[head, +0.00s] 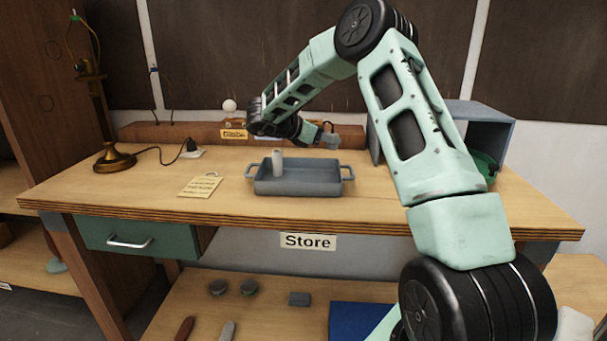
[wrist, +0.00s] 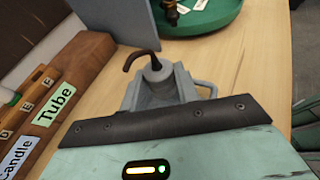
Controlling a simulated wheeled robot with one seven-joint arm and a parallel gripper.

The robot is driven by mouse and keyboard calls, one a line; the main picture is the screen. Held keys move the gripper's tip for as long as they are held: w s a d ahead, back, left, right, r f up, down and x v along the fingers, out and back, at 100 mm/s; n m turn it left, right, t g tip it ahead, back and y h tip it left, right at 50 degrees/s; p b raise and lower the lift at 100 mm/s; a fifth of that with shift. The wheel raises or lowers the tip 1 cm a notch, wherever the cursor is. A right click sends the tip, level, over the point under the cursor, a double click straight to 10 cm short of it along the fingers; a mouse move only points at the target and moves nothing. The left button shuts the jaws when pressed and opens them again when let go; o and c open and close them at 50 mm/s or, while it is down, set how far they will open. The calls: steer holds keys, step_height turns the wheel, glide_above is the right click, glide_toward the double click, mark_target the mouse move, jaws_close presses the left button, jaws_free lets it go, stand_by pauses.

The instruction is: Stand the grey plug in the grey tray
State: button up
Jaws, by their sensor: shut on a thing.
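The grey plug (wrist: 153,76) is between the fingers of my gripper (wrist: 160,84) in the wrist view. A short dark brown cord bends up and left from its top. In the head view my gripper (head: 329,138) is small, above the bench behind the tray's right part, and the plug is hard to make out there. The grey tray (head: 312,186) stands on the bench with a handle at each end. A pale upright cylinder (head: 277,162) stands in its left part. In the wrist view a grey handle (wrist: 206,86) shows just right of my fingers; the rest is hidden.
A brass lamp (head: 113,157) stands at the left, its cord running to a dark plug (head: 191,145). A labelled wooden rack (wrist: 72,75) runs along the back. A green round tray (wrist: 205,18) stands at the right.

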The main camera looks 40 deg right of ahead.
mark_target(326, 179)
step_height(326, 179, down, 9)
steer(key=shift+f+p, duration=0.15)
steer(key=shift+p, duration=0.4)
steer(key=shift+f, duration=0.25)
steer(key=o, duration=0.7)
steer(key=shift+r, duration=0.1)
